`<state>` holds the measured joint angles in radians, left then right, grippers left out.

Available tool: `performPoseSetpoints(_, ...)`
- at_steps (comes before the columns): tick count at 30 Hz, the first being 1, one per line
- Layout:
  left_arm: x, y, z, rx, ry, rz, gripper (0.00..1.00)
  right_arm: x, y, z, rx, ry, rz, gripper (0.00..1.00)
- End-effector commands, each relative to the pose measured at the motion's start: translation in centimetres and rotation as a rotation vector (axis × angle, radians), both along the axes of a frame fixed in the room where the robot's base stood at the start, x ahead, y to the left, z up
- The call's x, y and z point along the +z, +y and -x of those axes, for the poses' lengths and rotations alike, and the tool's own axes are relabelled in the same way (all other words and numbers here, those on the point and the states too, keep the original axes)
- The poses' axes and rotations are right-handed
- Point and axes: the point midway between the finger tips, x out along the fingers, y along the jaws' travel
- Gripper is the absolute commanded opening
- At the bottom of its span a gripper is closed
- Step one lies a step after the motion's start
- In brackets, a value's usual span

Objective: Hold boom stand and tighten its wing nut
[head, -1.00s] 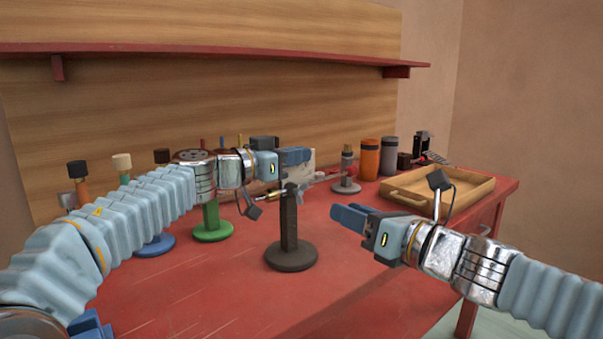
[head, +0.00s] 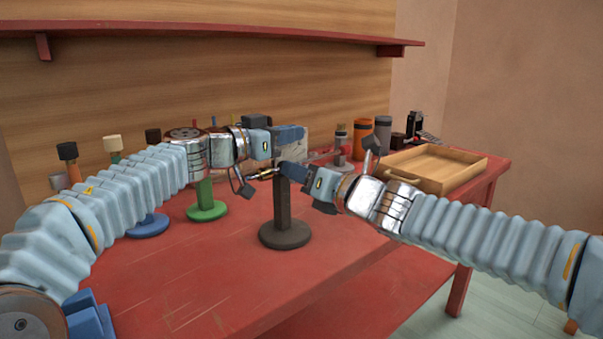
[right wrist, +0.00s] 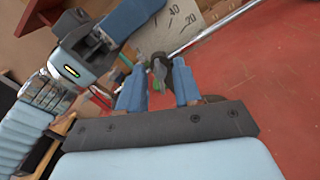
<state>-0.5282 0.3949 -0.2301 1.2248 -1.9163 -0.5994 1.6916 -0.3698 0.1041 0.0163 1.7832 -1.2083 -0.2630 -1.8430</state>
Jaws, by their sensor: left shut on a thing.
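The dark boom stand (head: 284,236) stands upright on the red table, with a round base and square post. A thin metal boom crosses at its top; it also shows as a silver rod in the right wrist view (right wrist: 207,31). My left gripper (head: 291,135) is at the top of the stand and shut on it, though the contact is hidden. My right gripper (head: 310,180) is just right of the post top. In the right wrist view its fingers are apart, with a small dark piece, apparently the wing nut (right wrist: 159,69), between or just beyond them.
A green-based stand (head: 207,210) and a blue-based stand (head: 148,226) stand to the left, partly behind my left arm. An orange canister (head: 361,139), a grey canister (head: 383,133) and a wooden tray (head: 470,178) are at the back right. The front of the table is clear.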

Motion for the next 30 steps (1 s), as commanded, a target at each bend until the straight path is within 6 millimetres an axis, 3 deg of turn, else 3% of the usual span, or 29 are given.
performPoseSetpoints(7, -0.02, 0.0, -0.01, 0.0, 0.0, 0.0, 0.0, 0.01, 0.04, -0.04, 0.0, -0.001, 0.001, 0.32)
performPoseSetpoints(13, -0.02, 0.0, -0.01, 0.0, 0.0, 0.0, 0.0, 0.01, 0.02, -0.03, 0.0, -0.001, 0.001, 0.01)
performPoseSetpoints(30, -0.02, 0.03, -0.02, 0.001, 0.0, 0.0, 0.0, -0.03, -0.04, -0.07, -0.001, 0.072, -0.091, 0.0)
